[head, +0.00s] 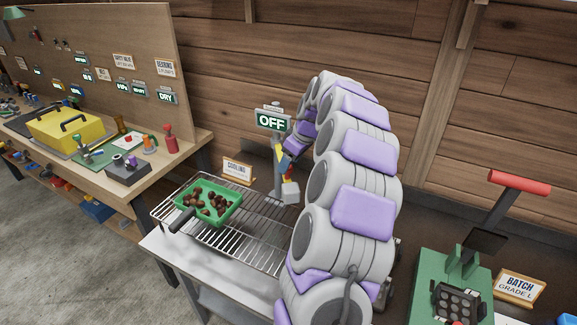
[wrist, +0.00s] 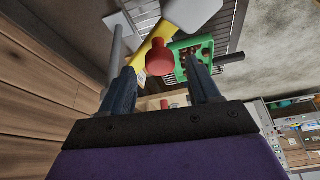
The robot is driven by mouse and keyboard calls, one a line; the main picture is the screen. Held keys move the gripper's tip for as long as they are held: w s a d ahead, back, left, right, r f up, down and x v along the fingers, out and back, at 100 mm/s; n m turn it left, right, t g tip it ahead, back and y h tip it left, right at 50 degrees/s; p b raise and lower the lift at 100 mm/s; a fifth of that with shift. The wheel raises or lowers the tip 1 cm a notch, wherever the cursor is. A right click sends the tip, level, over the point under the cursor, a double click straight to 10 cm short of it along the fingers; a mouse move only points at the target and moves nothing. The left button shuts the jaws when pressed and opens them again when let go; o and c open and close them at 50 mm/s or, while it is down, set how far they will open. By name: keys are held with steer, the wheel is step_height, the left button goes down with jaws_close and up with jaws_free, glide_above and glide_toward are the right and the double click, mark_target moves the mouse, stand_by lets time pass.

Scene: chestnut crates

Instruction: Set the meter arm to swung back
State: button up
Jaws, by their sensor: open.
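The meter arm (wrist: 158,42) is a yellow bar with a red knob (wrist: 160,60). In the head view the yellow arm (head: 284,165) hangs by the grey post under the OFF sign (head: 272,121), partly hidden by my gripper. A pale grey block (head: 290,192) sits at its lower end. My gripper (wrist: 162,70) is open. In the wrist view the red knob appears between its two fingertips, with visible space on both sides. Whether the knob is at the fingers' depth is hard to tell.
A green pan of chestnuts (head: 232,206) rests on the wire rack (head: 170,212), left of the post. A COOLING sign (head: 238,171) stands behind. A green machine with a red handle (head: 519,181) is at right. The plank wall (head: 230,60) is close behind.

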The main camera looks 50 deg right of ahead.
steer(key=shift+x, duration=0.85)
steer(key=shift+c, duration=0.6)
jaws_close()
